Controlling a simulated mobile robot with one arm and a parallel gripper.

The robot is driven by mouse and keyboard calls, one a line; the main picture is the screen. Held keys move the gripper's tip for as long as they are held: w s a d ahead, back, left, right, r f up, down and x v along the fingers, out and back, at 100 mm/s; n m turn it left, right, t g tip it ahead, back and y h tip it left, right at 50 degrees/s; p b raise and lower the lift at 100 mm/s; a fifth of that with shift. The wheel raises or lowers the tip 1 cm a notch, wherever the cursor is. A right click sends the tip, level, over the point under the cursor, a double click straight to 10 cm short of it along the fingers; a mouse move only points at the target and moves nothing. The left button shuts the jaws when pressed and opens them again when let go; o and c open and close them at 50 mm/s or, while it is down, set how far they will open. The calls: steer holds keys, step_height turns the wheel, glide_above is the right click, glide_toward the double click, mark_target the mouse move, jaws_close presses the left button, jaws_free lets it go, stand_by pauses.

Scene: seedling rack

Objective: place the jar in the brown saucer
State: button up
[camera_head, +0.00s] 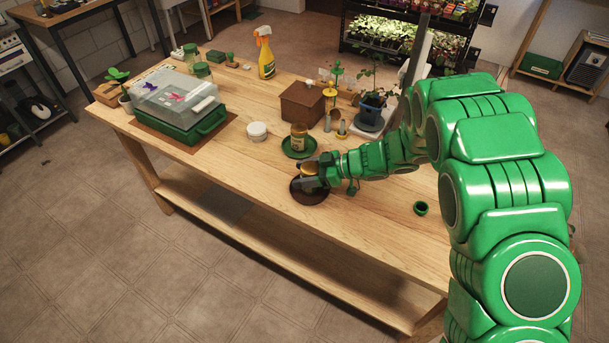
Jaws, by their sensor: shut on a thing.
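The dark brown saucer (312,198) lies near the front edge of the wooden table. My gripper (309,180) is over it, reaching in from the right, and is shut on a jar (309,168). Only the jar's tan top shows clearly; my gripper hides much of the rest. The jar looks upright and over or in the brown saucer; I cannot tell if its base touches the saucer. Another amber jar (299,138) with a tan top stands upright in a green saucer (290,149) just behind.
A white tub (257,132) stands left of the green saucer. A brown box (302,106) and a potted plant (369,118) stand behind. A green propagator (180,132) is at the left. A small green pot (421,208) is at the right. The front left tabletop is clear.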

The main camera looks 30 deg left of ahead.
steer(key=shift+f, duration=0.4)
steer(key=shift+f, duration=0.15)
steer(key=o, duration=1.1)
steer(key=shift+r, duration=0.2)
steer(key=shift+v, duration=6)
steer(key=shift+o, duration=0.4)
